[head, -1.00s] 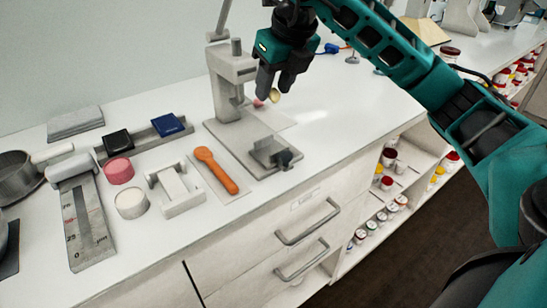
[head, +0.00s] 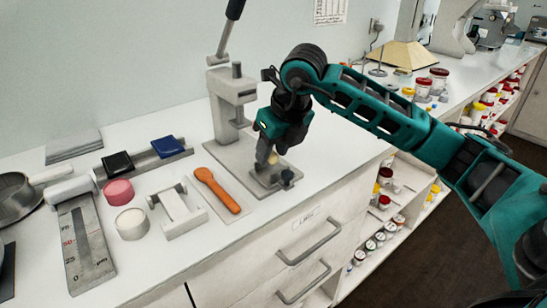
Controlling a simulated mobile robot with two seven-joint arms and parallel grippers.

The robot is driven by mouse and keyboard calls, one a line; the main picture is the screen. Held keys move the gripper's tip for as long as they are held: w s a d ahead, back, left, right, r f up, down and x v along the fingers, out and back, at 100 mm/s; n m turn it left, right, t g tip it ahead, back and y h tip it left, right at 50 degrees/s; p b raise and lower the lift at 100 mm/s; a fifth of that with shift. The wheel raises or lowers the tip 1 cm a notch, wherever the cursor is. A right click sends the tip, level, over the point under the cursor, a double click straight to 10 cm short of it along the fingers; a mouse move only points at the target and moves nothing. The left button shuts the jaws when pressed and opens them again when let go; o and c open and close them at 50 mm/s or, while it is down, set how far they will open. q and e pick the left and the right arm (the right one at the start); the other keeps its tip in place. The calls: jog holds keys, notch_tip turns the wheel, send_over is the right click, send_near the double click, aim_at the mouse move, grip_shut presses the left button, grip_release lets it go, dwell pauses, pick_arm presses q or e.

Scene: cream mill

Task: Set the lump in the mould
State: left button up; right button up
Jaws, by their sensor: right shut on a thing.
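My right gripper (head: 270,154) comes in from the right and points down over the small grey mould (head: 268,182). It is shut on a small pale yellow lump (head: 273,158), of which only part shows below the fingers. The lump is just above or at the mould; I cannot tell whether they touch. The mould lies at the front of the lever press's base plate, with a dark knob on its right side. The fingers partly hide the mould's back. My left gripper is not in view.
The lever press (head: 232,98) stands close behind and left of the gripper. An orange spoon (head: 216,190) lies left of the mould. Further left are a white stand (head: 181,214), a white tub (head: 132,224) and a pink tub (head: 118,192).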

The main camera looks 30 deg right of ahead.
jog(key=shift+f, duration=1.05)
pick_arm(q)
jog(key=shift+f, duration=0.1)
pick_arm(e)
jog(key=shift+f+b, duration=0.25)
jog(key=shift+b, duration=0.05)
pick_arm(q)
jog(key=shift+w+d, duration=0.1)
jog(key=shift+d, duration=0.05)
pick_arm(e)
jog(key=o, duration=1)
jog(key=shift+r, duration=0.1)
jog(key=shift+r+p, duration=0.25)
jog(key=shift+p, duration=0.05)
pick_arm(q)
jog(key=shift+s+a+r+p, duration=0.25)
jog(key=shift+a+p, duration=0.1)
jog(key=shift+p, duration=0.2)
pick_arm(e)
jog(key=v, duration=1.2)
